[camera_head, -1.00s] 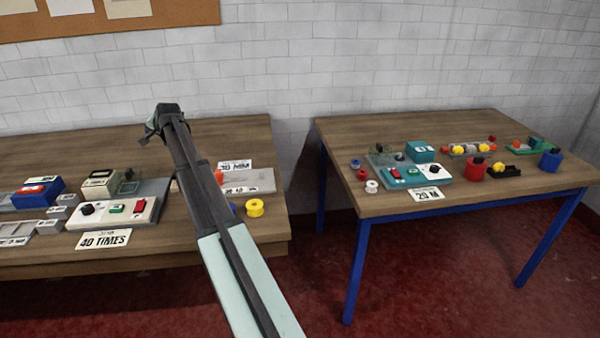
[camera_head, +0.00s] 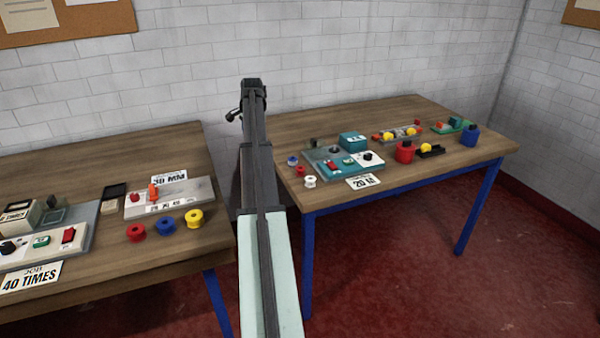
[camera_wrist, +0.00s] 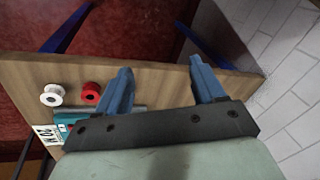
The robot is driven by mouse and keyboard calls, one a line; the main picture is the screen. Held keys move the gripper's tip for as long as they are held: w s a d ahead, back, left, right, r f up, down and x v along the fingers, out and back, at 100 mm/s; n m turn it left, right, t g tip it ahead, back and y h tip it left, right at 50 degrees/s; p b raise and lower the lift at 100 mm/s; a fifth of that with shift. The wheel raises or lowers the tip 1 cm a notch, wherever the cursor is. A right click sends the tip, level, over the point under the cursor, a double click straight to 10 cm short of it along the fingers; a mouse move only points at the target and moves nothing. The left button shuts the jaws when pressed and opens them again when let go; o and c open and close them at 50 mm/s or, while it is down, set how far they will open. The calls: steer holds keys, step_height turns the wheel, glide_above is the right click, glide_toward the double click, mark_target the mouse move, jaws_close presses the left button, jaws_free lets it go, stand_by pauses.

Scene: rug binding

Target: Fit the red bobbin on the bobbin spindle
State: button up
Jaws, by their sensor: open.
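A small red bobbin (camera_head: 300,171) stands on the right table, between a blue and a white bobbin at its left edge. In the wrist view the red bobbin (camera_wrist: 91,93) is left of my gripper (camera_wrist: 160,66), beside the white one. Another red bobbin (camera_head: 136,231) stands on the left table, next to a blue and a yellow one. My gripper is open, with nothing between its fingers, above the right table's left part. In the head view its fingers are hard to make out. I cannot clearly pick out the bobbin spindle.
A grey-based machine with a teal block (camera_head: 353,141) stands behind a "20 M" card (camera_head: 362,182). Red (camera_head: 404,151) and blue (camera_head: 470,135) containers stand farther right. A grey plate (camera_head: 200,195) lies on the left table. A gap separates the tables.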

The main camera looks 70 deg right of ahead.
mark_target(300, 167)
steer(key=s+d+m+g+y, duration=0.1)
steer(key=s+d+m, duration=0.1)
steer(key=s, duration=0.7)
steer(key=s+d+m+g+y, duration=0.1)
steer(key=s+d+m, duration=0.15)
steer(key=s, duration=0.65)
steer(key=f, duration=1.3)
steer(key=shift+w, duration=0.3)
steer(key=c, duration=1.1)
steer(key=shift+c, duration=0.2)
